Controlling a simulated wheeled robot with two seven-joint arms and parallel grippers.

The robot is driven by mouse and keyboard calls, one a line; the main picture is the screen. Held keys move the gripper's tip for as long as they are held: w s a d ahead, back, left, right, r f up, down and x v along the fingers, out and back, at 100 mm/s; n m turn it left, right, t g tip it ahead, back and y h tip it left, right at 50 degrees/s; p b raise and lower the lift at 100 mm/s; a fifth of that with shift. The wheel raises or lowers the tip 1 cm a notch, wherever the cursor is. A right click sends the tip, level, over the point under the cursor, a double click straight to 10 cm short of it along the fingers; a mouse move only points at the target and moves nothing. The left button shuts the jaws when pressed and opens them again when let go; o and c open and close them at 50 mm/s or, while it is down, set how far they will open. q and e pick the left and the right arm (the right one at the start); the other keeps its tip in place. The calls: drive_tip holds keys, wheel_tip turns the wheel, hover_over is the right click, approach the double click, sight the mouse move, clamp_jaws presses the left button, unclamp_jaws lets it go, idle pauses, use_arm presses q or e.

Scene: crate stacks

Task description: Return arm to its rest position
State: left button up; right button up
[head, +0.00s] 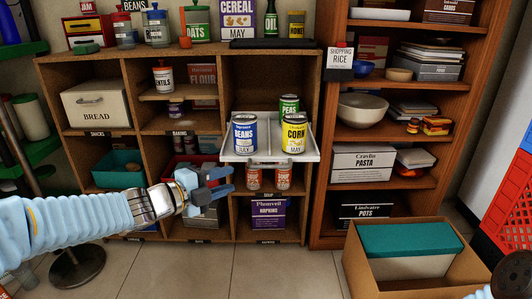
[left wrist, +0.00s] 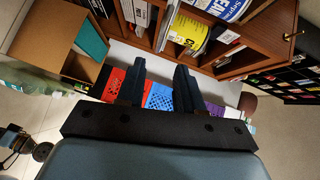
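My left arm comes in from the left in the head view, sleeved in pale blue and stretched out in front of the cubby shelf (head: 226,143). Its gripper (head: 232,180) is in front of the lower middle cubbies, below and left of a white pull-out tray (head: 270,158). In the left wrist view the two dark fingers (left wrist: 160,82) stand apart with nothing between them.
The tray sticks out with a beans can (head: 244,134), a corn can (head: 294,134) and a peas can (head: 289,105). An open cardboard box (head: 375,280) stands on the floor at right. A red crate (head: 512,215) is at the right edge.

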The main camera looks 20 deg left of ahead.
use_arm(q)
drive_tip(key=w+d+f+n+g+y+p, duration=0.1)
drive_tip(key=d+f+n+g+p, duration=0.15)
drive_tip(key=f+n, duration=0.5)
drive_tip(key=w+d+f+n+g+y+p, duration=0.1)
drive_tip(key=d+f+n+p, duration=0.35)
drive_tip(key=f, duration=0.65)
drive_tip(key=s+d+f+n+g+y+p, duration=0.1)
drive_tip(key=s+d+f+n+g+p, duration=0.1)
drive_tip(key=s+f+n+g, duration=0.3)
drive_tip(key=s+d+f+n+g+y+p, duration=0.1)
drive_tip(key=s+d+f+n+g, duration=0.3)
drive_tip(key=s+f, duration=0.9)
drive_tip(key=s+d+n+p, duration=0.1)
drive_tip(key=s+n, duration=0.2)
drive_tip(key=shift+s+g+p, duration=0.25)
drive_tip(key=shift+g+p, duration=0.1)
